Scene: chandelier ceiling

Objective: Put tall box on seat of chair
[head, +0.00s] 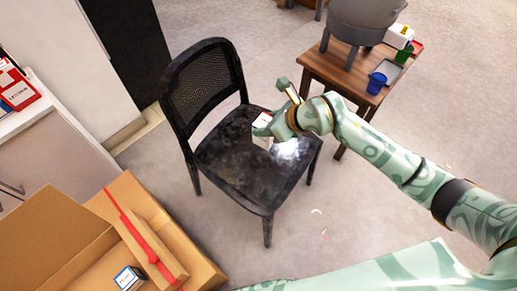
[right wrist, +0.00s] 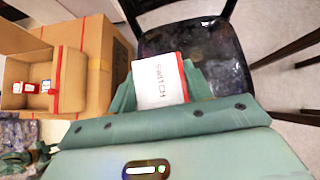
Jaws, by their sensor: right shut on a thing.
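The tall box (head: 262,131) is white with red edges and lettering, and my right gripper (head: 270,127) is shut on it above the seat of the black chair (head: 235,180). In the right wrist view the box (right wrist: 159,80) sits between the mint-green fingers, with the chair seat (right wrist: 222,68) behind it. I cannot tell whether its lower end touches the seat. My left gripper is not in view.
An open cardboard carton (head: 185,245) with a small box (head: 128,278) stands at lower left. A wooden side table (head: 333,70) with a grey pot (head: 360,20) and blue cup (head: 376,83) stands at the right. A white counter (head: 45,125) is at the left.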

